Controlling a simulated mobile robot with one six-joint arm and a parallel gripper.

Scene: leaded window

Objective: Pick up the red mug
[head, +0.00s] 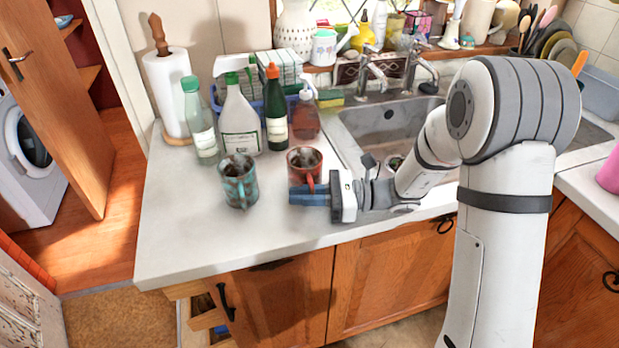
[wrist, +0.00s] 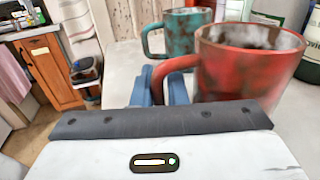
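The red mug (head: 304,165) stands upright on the white counter, left of the sink, with dark contents or staining inside. Its handle points toward the front of the counter. My gripper (head: 308,193) reaches in from the right, its blue fingers in front of the mug and hiding its lower front. In the wrist view the mug (wrist: 245,65) fills the right side. Its handle comes down between my fingertips (wrist: 159,88), which sit close on both sides of it with little gap. I see no clear space between the mug and the counter.
A teal mug (head: 239,182) stands left of the red mug. The sink (head: 385,125) lies to the right. The counter's front left is clear.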

